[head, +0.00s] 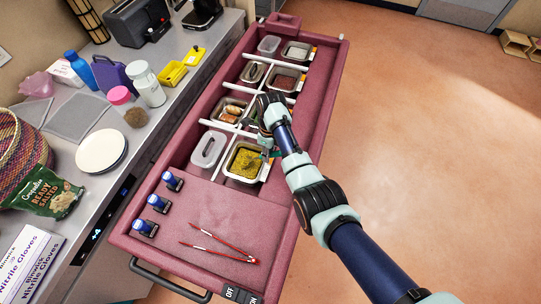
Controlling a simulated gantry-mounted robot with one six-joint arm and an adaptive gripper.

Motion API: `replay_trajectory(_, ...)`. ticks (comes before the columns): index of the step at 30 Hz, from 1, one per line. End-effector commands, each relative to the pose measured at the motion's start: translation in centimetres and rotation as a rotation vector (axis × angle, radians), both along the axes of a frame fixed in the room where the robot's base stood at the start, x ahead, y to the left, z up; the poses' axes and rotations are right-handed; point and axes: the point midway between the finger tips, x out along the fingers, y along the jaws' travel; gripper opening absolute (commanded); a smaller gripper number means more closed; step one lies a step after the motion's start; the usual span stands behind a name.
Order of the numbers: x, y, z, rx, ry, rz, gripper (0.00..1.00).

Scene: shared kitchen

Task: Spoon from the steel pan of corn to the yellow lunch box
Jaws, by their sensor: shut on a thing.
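The steel pan of corn (243,163) sits in a front right well of the pink serving cart, filled with yellow corn. My gripper (266,146) is over the far right edge of this pan. It is shut on a thin thing that looks like the spoon; the arm and the small scale hide most of it, and I cannot tell whether its bowl touches the corn or carries any. The yellow lunch box (172,75) stands open on the grey counter to the upper left, apart from my gripper. Its inside is too small to judge.
The pink cart (170,235) holds several other food pans and a white lidded tub (209,149). Red tongs (220,243) lie on its front. A yellow lid (195,56), white jar (148,84), pink-capped jar (121,98) and white plates (101,151) crowd the counter.

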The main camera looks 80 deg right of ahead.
Motion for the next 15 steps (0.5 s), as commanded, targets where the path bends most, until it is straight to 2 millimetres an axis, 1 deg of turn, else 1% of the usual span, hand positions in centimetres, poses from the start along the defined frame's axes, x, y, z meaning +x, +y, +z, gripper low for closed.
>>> replay_trajectory(1,0.2,0.0,-1.3,0.0,-0.001,0.001,0.0)
replay_trajectory(10,1.0,-0.1,-4.5,0.0,-0.002,0.001,0.0)
replay_trajectory(11,1.0,-0.1,-4.1,-0.001,-0.004,0.0,0.0)
replay_trajectory(12,0.8,-0.1,-2.6,-0.001,-0.018,-0.001,0.0)
replay_trajectory(15,0.5,0.0,-1.8,-0.003,-0.047,-0.002,0.0)
